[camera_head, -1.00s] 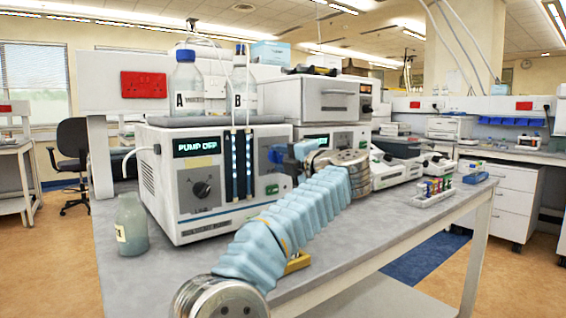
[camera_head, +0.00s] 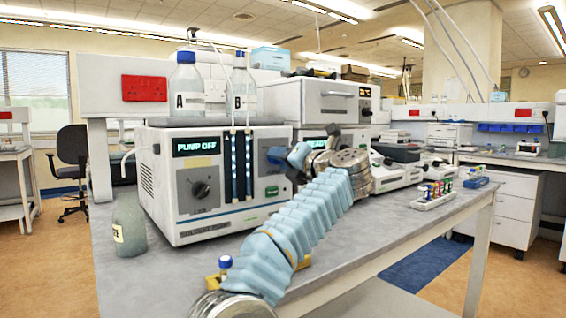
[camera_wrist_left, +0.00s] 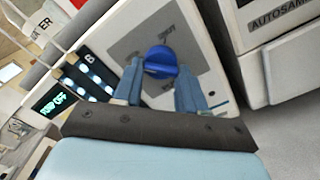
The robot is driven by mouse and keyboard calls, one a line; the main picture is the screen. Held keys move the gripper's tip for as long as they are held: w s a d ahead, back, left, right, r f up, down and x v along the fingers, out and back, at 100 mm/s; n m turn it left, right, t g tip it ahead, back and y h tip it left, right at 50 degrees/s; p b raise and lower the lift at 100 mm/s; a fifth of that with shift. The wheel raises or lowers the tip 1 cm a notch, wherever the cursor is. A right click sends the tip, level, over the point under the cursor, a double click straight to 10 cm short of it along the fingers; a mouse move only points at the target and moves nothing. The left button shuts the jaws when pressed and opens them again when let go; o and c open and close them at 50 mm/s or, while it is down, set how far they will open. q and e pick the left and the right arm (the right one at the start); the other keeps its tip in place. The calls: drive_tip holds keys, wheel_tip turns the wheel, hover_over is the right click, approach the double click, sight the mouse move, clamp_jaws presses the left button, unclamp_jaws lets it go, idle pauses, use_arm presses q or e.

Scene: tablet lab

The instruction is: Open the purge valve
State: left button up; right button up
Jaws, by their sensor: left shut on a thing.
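The purge valve is a round blue knob (camera_wrist_left: 160,62) on the grey front panel of the white pump unit (camera_head: 205,215), as the left wrist view shows. My left gripper (camera_wrist_left: 158,74) has one blue finger on each side of the knob and is shut on it. In the head view my left gripper (camera_head: 284,158) is at the right part of the pump's front, and the fingers largely hide the knob there. The pump display (camera_head: 196,147) reads PUMP OFF. My right gripper is not in view.
Bottles A (camera_head: 187,85) and B (camera_head: 243,92) stand on the pump. A small bottle (camera_head: 129,225) stands at the bench's left. A blue-capped vial (camera_head: 225,263) shows beside my arm. A vial rack (camera_head: 436,195) is at right.

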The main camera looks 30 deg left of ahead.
use_arm(q)
drive_tip(key=shift+f, duration=0.15)
drive_tip(key=o, duration=1.1)
drive_tip(key=shift+c, duration=0.2)
drive_tip(key=shift+d, duration=0.1)
drive_tip(key=b+v, duration=0.2)
drive_tip(key=v, duration=1.1)
drive_tip(key=shift+d, duration=0.3)
drive_tip(key=shift+s, duration=0.1)
